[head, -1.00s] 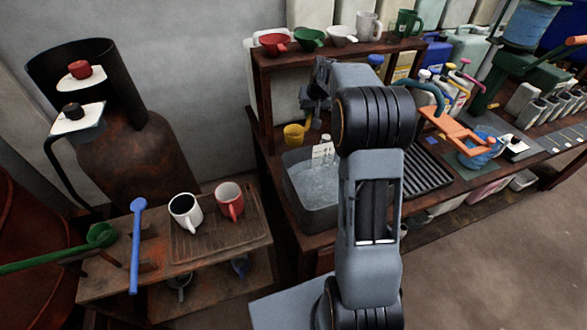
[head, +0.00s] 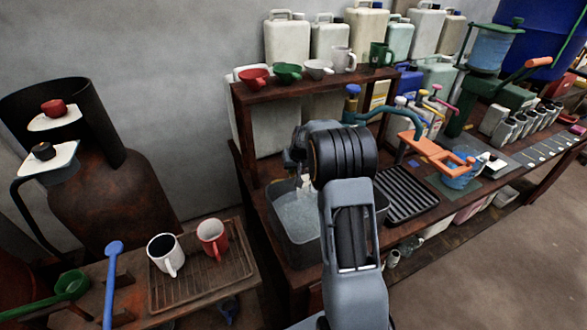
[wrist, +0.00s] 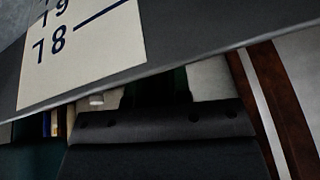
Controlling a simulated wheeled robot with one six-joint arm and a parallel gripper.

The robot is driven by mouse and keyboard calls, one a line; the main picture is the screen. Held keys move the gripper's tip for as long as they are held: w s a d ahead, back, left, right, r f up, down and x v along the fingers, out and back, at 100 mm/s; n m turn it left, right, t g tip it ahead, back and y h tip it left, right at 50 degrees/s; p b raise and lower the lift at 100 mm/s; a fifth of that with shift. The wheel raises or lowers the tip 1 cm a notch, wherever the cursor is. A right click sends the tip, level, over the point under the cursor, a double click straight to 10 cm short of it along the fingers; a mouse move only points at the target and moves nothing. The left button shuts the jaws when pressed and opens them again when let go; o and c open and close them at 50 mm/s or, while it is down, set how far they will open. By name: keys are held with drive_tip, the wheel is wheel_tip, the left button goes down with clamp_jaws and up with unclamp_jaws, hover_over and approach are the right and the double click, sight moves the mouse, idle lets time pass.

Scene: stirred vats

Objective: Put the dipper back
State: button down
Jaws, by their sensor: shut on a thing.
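My gripper (head: 297,165) is low over the grey tub (head: 295,222) of clear liquid in the head view, with my arm in front of it. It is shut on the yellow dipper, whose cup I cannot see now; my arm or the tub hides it. A pale card (wrist: 85,40) with the numbers 18 and 19 fills the upper left of the wrist view, on a dark wall. The jaw tips and the dipper cannot be made out there.
A wooden shelf (head: 315,88) with cups and funnels stands behind the tub. A black ribbed rack (head: 405,195) and an orange-handled press (head: 437,155) are to the right. Mugs stand on a tray (head: 218,285) at left, near a blue ladle (head: 113,250) and a green ladle (head: 72,285).

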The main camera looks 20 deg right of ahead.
drive_tip(key=shift+f, duration=0.1)
drive_tip(key=shift+f, duration=0.15)
drive_tip(key=c, duration=1.1)
unclamp_jaws()
drive_tip(key=shift+o, duration=0.2)
drive_tip(key=shift+r, duration=0.35)
drive_tip(key=v, duration=1.1)
drive_tip(key=s+a+r+n, duration=0.1)
drive_tip(key=s+a+r, duration=0.3)
drive_tip(key=s+a, duration=0.65)
drive_tip(key=s+a+f, duration=0.1)
drive_tip(key=s+a, duration=0.1)
drive_tip(key=s, duration=0.6)
drive_tip(key=s+a+f+n+g, duration=0.1)
drive_tip(key=s+a+f, duration=0.1)
drive_tip(key=s, duration=0.6)
drive_tip(key=shift+s+a+f, duration=0.15)
drive_tip(key=shift+a+f, duration=0.05)
drive_tip(key=shift+a, duration=0.1)
